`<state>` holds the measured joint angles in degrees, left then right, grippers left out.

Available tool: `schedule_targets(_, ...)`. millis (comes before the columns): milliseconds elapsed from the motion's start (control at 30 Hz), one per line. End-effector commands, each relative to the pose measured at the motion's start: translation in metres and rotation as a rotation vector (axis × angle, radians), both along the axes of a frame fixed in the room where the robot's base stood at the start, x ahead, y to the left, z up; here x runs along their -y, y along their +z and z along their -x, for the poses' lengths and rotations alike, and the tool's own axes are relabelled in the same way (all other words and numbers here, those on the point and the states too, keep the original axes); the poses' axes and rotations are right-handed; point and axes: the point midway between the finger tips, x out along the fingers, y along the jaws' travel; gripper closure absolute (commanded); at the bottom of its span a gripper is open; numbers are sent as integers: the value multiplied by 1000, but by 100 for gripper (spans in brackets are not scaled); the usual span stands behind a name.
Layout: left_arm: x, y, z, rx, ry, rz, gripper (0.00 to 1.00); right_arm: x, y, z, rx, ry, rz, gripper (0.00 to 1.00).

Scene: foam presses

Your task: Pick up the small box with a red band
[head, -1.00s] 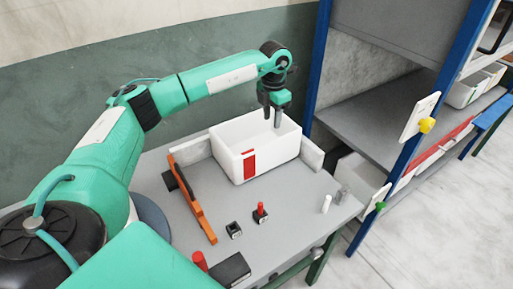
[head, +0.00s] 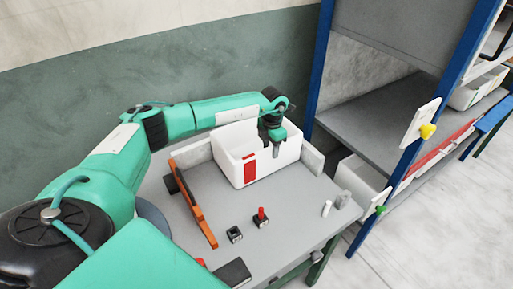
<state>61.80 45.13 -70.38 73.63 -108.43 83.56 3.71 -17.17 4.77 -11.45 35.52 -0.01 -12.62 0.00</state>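The white open-topped box with a red band (head: 249,168) down its front stands upright at the back of the grey table. My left gripper (head: 276,151) points down at the box's front right side, with its fingers overlapping the front wall in the picture. The fingers are small and seen nearly edge-on, so I cannot tell their gap or whether they touch the wall. The inside of the box is partly hidden by my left arm. My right gripper is not in view.
An orange-handled tool (head: 197,212) lies left of the box. A small black block (head: 235,234), a red-topped block (head: 261,217) and white cylinders (head: 327,208) are in front. A grey shelf with blue posts (head: 318,75) stands right.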

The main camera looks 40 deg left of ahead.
Motion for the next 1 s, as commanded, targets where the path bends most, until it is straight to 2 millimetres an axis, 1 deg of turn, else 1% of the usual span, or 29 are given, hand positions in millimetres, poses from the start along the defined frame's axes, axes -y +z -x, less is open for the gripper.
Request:
schedule_targets(33, -1, -3, 0, -2, 0, 0, 60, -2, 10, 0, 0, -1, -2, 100)
schedule_targets(100, 0, -15, 0, -3, -1, 0, 60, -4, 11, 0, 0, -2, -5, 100)
schedule_targets(200, -1, -24, 0, -1, 0, 0, 60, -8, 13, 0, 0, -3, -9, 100)
schedule_targets(300, -1, -27, 0, 0, -1, -1, 60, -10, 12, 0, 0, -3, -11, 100)
schedule_targets(467, -1, -27, -1, 0, -1, -1, 60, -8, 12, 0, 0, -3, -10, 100)
schedule_targets(600, -1, -27, -1, 0, -1, 0, 88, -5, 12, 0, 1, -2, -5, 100)
schedule_targets(667, -1, -27, -1, 0, -1, 0, 99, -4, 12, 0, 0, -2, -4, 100)
schedule_targets(1000, -1, -26, -1, 1, -1, 0, 100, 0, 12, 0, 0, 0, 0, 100)
